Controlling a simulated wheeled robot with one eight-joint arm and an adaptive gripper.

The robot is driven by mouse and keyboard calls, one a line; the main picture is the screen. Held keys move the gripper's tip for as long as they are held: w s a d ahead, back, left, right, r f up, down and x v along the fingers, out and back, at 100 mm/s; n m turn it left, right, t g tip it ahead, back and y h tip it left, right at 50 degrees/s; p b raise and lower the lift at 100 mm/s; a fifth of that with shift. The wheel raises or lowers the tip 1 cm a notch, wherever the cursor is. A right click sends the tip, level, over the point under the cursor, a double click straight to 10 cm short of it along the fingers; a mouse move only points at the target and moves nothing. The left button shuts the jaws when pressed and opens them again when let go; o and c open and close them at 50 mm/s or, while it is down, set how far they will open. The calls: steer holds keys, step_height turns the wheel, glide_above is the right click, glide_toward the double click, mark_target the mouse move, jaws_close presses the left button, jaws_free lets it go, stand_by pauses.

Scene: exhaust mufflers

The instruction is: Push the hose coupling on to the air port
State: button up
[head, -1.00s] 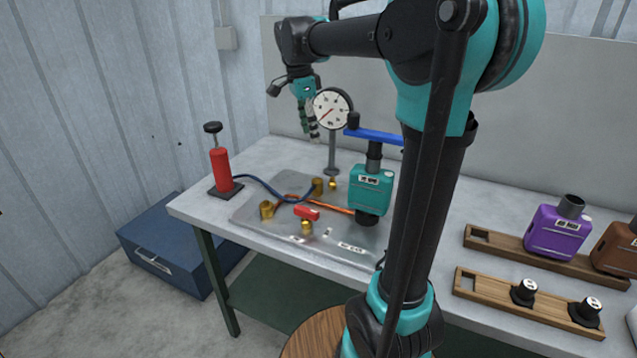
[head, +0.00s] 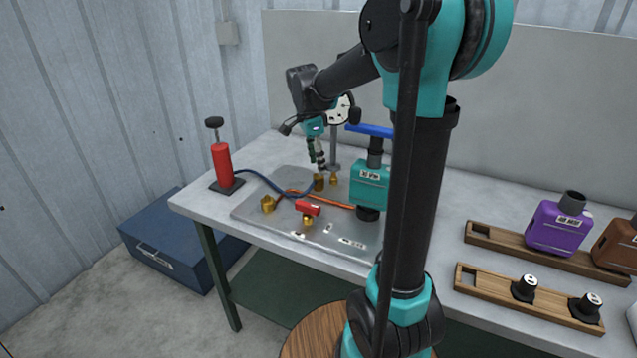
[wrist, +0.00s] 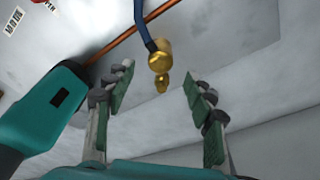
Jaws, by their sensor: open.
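The hose coupling (head: 318,183) is a brass cylinder at the end of a blue hose (head: 265,181), standing on the metal plate. It also shows top centre in the wrist view (wrist: 159,60). A smaller brass fitting, apparently the air port (head: 333,179), stands just right of it; in the wrist view (wrist: 162,84) it appears just below the coupling. Whether the two touch is unclear. My gripper (head: 321,169) is just above them, pointing down. In the wrist view, its green-padded fingers (wrist: 158,88) are spread wide on either side of the brass parts, holding nothing.
The teal muffler (head: 369,187) under a blue handle (head: 370,130) stands close right of my gripper. A gauge (head: 341,110) is behind it. A red pump (head: 222,165), copper pipe (head: 338,205) and red-handled valve (head: 307,208) are nearby. The front plate (head: 280,232) has free room.

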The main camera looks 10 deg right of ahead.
mark_target(319, 182)
steer(key=shift+f, duration=0.15)
steer(key=shift+d+f, duration=0.15)
steer(key=shift+f, duration=1.15)
steer(key=shift+d+f, duration=0.1)
steer(key=shift+f, duration=1.2)
steer(key=c, duration=1.2)
